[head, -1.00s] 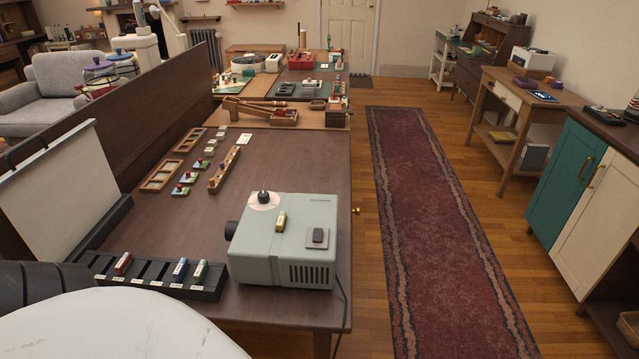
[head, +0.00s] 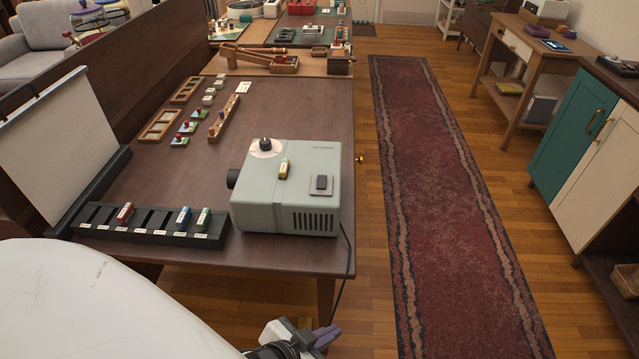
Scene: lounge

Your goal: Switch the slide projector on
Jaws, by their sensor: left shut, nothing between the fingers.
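The slide projector (head: 262,200) is a pale grey-green box near the front right edge of the dark wooden table. On its top are a dark rocker switch (head: 321,183) on a light plate, a black knob (head: 265,145) on a round dial, and a small yellow piece (head: 284,169). Its dark lens (head: 233,178) points left. I cannot tell which way the switch is tipped. My left gripper (head: 326,338), with purple-grey fingers, is at the bottom edge, apart from the projector and in front of the table. It is shut and empty. My right gripper is not in view.
A black slotted rack (head: 150,230) with red, blue and green pieces lies left of the projector. A white screen (head: 60,145) stands further left. Wooden frames and small knobbed pieces lie behind. A dark cable hangs at the table's right corner. The red runner (head: 440,200) on the right is clear.

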